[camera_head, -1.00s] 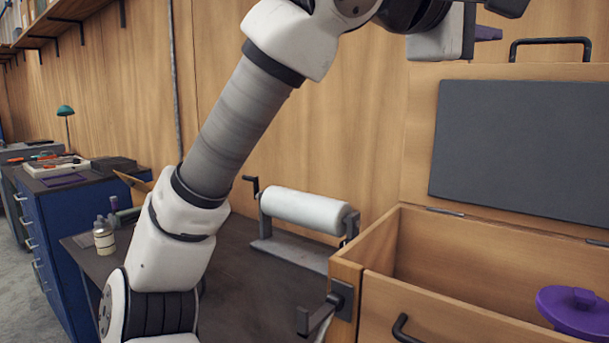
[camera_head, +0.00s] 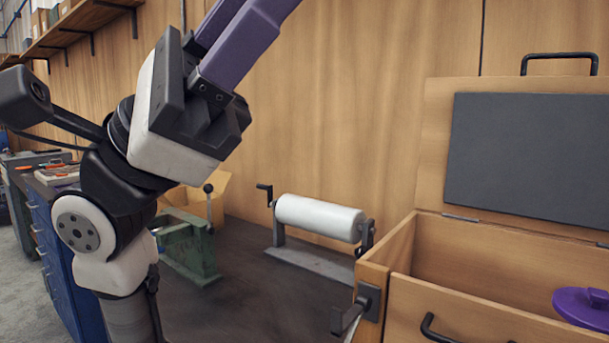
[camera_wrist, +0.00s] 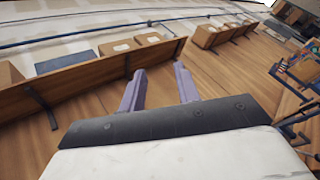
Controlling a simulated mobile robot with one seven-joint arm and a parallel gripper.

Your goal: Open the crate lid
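The wooden crate (camera_head: 465,318) stands at the lower right in the head view. Its lid (camera_head: 437,160) is raised upright at the back, with a dark panel on its inner face and a black handle (camera_head: 558,56) on its top edge. A purple lidded object (camera_head: 585,308) shows inside the crate. My gripper is at the upper left in the head view, pointing up and away from the crate; its fingertips are cut off there. In the wrist view my gripper (camera_wrist: 160,87) has its two purple fingers apart with nothing between them.
A white roll on a stand (camera_head: 320,217) sits on the dark bench left of the crate. A green metal device (camera_head: 188,250) and a cardboard box (camera_head: 206,193) stand farther left. A wall shelf (camera_head: 88,22) runs along the upper left.

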